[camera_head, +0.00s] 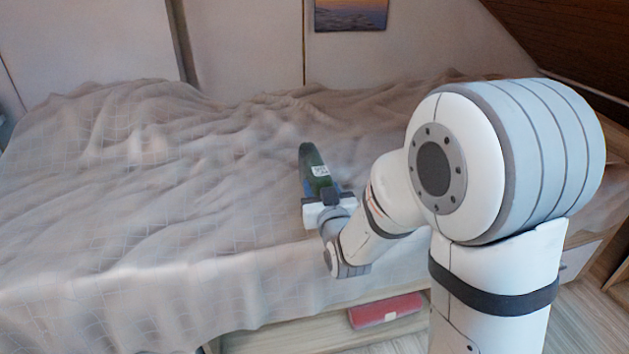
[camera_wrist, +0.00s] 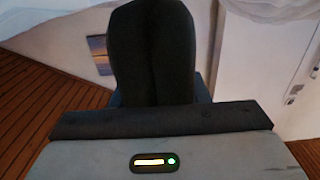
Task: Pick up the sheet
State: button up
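The pale beige sheet (camera_head: 130,210) with a faint grid pattern lies rumpled over the whole bed and hangs down its front side. My gripper (camera_head: 322,190) is above the front part of the bed, right of the middle. In the wrist view the object (camera_wrist: 152,50) is a dark rounded shape in front of the gripper and hides what lies beyond. Whether the object touches the sheet is unclear.
A red item (camera_head: 385,310) lies in the low open space under the bed. A drawer front (camera_head: 578,262) is at the right. A picture (camera_head: 350,14) hangs on the back wall. A dark wooden sloped ceiling (camera_head: 570,40) is at the upper right. Some floor shows at the lower right.

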jog(key=shift+r, duration=0.1)
jog(key=c, duration=0.8)
